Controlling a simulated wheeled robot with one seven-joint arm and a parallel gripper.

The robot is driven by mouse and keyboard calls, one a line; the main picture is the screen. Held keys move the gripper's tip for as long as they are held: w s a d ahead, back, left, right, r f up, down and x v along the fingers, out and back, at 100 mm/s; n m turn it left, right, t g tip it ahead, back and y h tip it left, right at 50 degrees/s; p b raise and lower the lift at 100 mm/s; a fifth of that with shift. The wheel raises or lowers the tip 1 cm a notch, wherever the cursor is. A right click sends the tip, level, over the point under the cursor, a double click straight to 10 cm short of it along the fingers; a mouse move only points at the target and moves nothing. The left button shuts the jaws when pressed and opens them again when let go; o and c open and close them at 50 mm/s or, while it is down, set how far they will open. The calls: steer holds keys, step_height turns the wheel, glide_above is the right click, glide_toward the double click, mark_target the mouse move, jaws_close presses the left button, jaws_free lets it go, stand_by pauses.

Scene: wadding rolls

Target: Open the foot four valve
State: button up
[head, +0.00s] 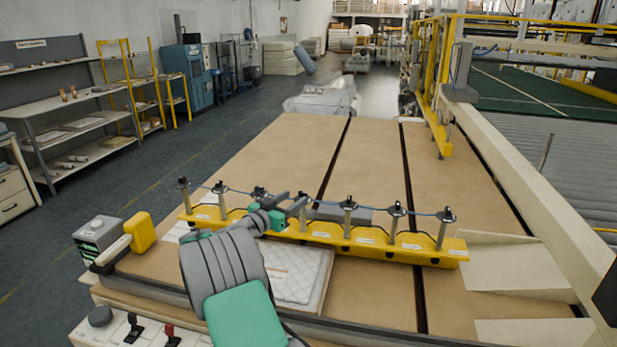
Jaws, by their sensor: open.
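A yellow rail (330,236) lies across the brown bench and carries a row of several upright metal posts with dark valve-like tops, joined by a thin blue line. Small white labels on the rail are too small to read. The post near the middle of the row (302,213) would be fourth from the left, but I cannot confirm its number. My gripper (292,202) is at that post, jaws open, with its fingers close to the post's top. Whether they touch it I cannot tell. My gripper and wrist partly hide the nearby posts and the valve's position.
A white quilted pad (300,278) lies in front of the rail. A grey box (99,235) and a yellow block (140,232) stand at the left edge. A control panel (135,330) with levers is at front left. The bench behind the rail is largely clear.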

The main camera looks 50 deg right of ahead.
steer(key=d+p, duration=0.2)
steer(key=d, duration=0.6)
steer(key=shift+d+r+p, duration=0.15)
steer(key=shift+r+p, duration=0.1)
steer(key=shift+p, duration=0.1)
steer(key=shift+c, duration=0.2)
jaws_close()
